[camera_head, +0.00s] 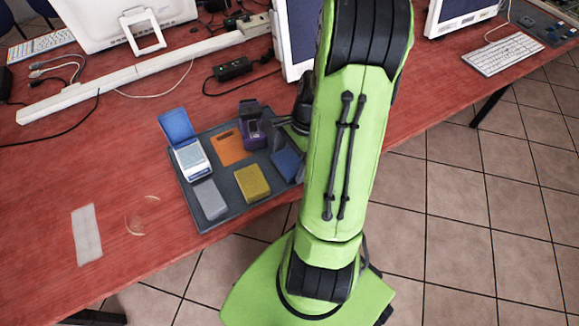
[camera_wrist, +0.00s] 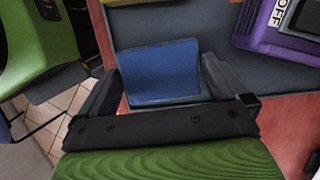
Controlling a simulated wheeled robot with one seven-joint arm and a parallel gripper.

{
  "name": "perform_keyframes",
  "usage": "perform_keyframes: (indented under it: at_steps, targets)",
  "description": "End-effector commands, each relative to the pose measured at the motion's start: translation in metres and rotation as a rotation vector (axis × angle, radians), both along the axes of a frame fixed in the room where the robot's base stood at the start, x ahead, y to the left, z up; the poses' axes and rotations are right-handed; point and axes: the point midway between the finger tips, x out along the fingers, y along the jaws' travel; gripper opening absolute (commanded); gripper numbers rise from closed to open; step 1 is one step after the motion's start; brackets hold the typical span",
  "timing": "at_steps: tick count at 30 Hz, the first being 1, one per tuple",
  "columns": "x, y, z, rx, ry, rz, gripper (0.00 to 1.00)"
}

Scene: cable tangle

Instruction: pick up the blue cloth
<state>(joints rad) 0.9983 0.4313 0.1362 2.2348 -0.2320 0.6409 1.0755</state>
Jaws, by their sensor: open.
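The blue cloth (camera_head: 287,164) is a folded, flat block at the right end of the dark tray (camera_head: 231,214). My arm stands close beside it in the head view. In the wrist view the blue cloth (camera_wrist: 160,74) lies between the two dark fingers of my gripper (camera_wrist: 160,66). The fingers are apart, one on each side of the cloth. I cannot tell whether either finger touches it. My arm hides most of my gripper in the head view.
The tray also holds a yellow block (camera_head: 252,182), a grey block (camera_head: 210,200), an orange flat piece (camera_head: 228,148), a purple device (camera_head: 251,126) and a blue-lidded device (camera_head: 190,157). Cables and a black adapter (camera_head: 233,69) lie behind. The red table's front left is mostly clear.

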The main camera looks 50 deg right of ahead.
Motion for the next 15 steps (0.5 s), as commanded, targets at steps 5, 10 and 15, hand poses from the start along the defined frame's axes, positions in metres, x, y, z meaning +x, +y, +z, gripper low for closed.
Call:
perform_keyframes:
  at_steps: [5, 10, 15]
  targets:
    - [-0.0004, 0.0006, 0.0006, 0.002, 0.001, 0.001, 0.89]
    - [-0.0003, 0.0004, 0.0009, 0.002, 0.000, 0.000, 0.63]
    - [-0.0002, 0.0003, 0.0011, 0.002, 0.000, 0.000, 0.55]
